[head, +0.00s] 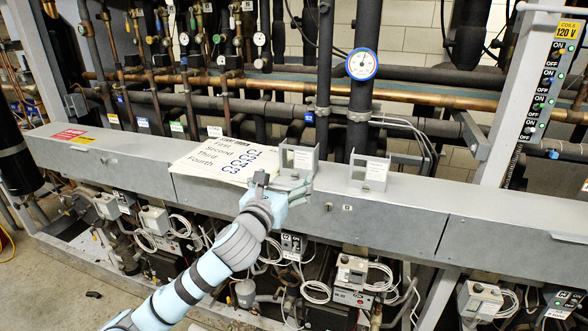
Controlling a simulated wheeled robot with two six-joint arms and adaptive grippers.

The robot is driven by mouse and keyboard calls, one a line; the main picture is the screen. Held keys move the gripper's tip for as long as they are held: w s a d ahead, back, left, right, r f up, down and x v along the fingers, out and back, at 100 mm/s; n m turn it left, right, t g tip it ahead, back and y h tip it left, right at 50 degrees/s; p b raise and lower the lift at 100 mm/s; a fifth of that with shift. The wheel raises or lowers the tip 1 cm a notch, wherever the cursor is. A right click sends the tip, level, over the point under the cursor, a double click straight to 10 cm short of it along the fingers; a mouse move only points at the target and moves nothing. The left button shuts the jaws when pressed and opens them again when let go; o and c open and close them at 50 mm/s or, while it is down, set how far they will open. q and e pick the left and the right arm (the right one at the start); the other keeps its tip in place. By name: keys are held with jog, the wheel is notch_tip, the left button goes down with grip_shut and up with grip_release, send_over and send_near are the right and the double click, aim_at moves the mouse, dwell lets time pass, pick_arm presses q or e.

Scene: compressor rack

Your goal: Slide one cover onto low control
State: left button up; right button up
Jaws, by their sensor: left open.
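Two grey bracket-like covers stand on the long grey ledge (480,205): a left cover (299,157) and a right cover (370,173) with a white label. My left gripper (283,187) is open at the front edge of the ledge, just in front of the left cover. Its fingers overlap the foot of that cover in the picture; I cannot tell whether they touch. Below the ledge are small grey control boxes (352,270), one marked C3, and a switch plate (292,243); I cannot tell which is the low control. My right gripper is out of view.
A white sign (215,160) listing First to Fourth lies on the ledge left of the covers. Pipes and a gauge (361,65) rise behind. A post with ON switches (538,105) stands at the right. Looped white cables (315,292) hang below the ledge.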

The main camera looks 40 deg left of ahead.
aim_at(296, 151)
pick_arm(q)
jog(key=b+x, duration=0.1)
jog(key=x, duration=0.3)
jog(key=shift+w+a+f+b, duration=0.15)
jog(key=shift+w+b, duration=0.1)
jog(key=shift+b, duration=0.1)
jog(key=x, duration=0.1)
jog(key=p+x, duration=0.1)
jog(key=x, duration=0.1)
jog(key=p+x, duration=0.1)
jog(key=x, duration=0.1)
jog(key=shift+w+r, duration=0.1)
jog(key=shift+r, duration=0.15)
jog(key=shift+w+a+f, duration=0.1)
jog(key=shift+w+f, duration=0.05)
jog(key=shift+w, duration=0.15)
jog(key=shift+s, duration=0.15)
jog(key=shift+c, duration=0.4)
jog(key=c, duration=0.9)
notch_tip(296, 151, up, 2)
jog(key=p, duration=0.3)
jog(key=shift+r+p, duration=0.65)
jog(key=shift+p, duration=0.1)
jog(key=shift+s, duration=0.35)
jog(key=v, duration=1.1)
jog(key=shift+s+d+f, duration=0.1)
jog(key=shift+s+d, duration=0.1)
jog(key=shift+d, duration=0.05)
jog(key=shift+w, duration=0.1)
